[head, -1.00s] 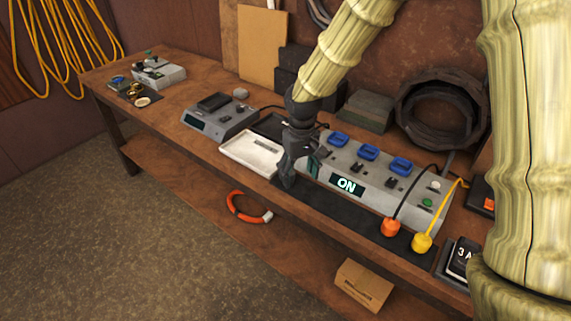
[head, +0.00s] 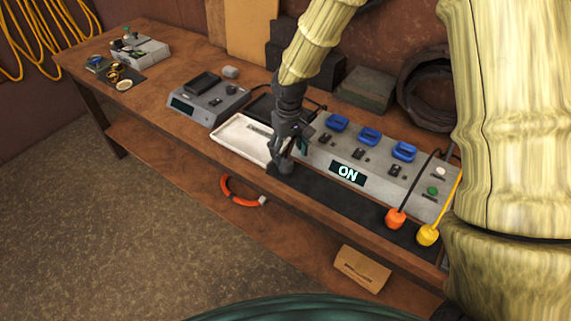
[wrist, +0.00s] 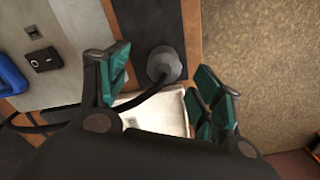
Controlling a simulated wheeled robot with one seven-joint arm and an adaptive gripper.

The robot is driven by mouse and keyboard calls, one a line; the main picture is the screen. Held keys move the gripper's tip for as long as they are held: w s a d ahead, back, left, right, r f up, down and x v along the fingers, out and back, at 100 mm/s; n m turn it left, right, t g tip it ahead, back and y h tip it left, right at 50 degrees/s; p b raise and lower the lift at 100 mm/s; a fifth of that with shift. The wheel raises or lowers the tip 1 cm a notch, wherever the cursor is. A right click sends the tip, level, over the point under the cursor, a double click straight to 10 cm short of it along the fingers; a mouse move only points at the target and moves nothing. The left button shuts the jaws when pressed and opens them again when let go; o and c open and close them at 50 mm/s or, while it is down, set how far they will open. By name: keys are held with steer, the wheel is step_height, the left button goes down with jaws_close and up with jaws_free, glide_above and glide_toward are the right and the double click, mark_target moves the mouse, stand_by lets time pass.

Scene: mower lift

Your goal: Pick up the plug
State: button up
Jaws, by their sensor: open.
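The grey plug (wrist: 166,66) shows in the wrist view as a rounded knob with a black cable, on the black mat (wrist: 152,18). The plug also shows in the head view (head: 284,166), at the left end of the mat, in front of the grey power box (head: 345,150). My gripper (wrist: 162,80) is open, with teal finger pads on either side of the plug in the picture. In the head view my gripper (head: 285,148) is just over the plug. I cannot tell how much height is between them. No contact shows.
A white tray (head: 240,137) lies close left of my gripper. A grey scale-like device (head: 207,102) stands further left. The bench front edge is close below the mat.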

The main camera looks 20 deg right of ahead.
mark_target(286, 160)
steer(key=shift+s, duration=0.15)
steer(key=shift+a+f, duration=0.1)
steer(key=shift+f, duration=0.05)
steer(key=shift+w+a+f+p, duration=0.1)
steer(key=shift+w+f+p, duration=0.05)
steer(key=shift+f+p, duration=0.4)
steer(key=shift+w+a+f+p, duration=0.1)
steer(key=shift+f+p, duration=0.2)
steer(key=shift+f, duration=0.35)
steer(key=shift+f+p, duration=0.3)
steer(key=shift+f, duration=0.95)
steer(key=c, duration=1.1)
steer(key=shift+c, duration=0.3)
steer(key=shift+r, duration=0.2)
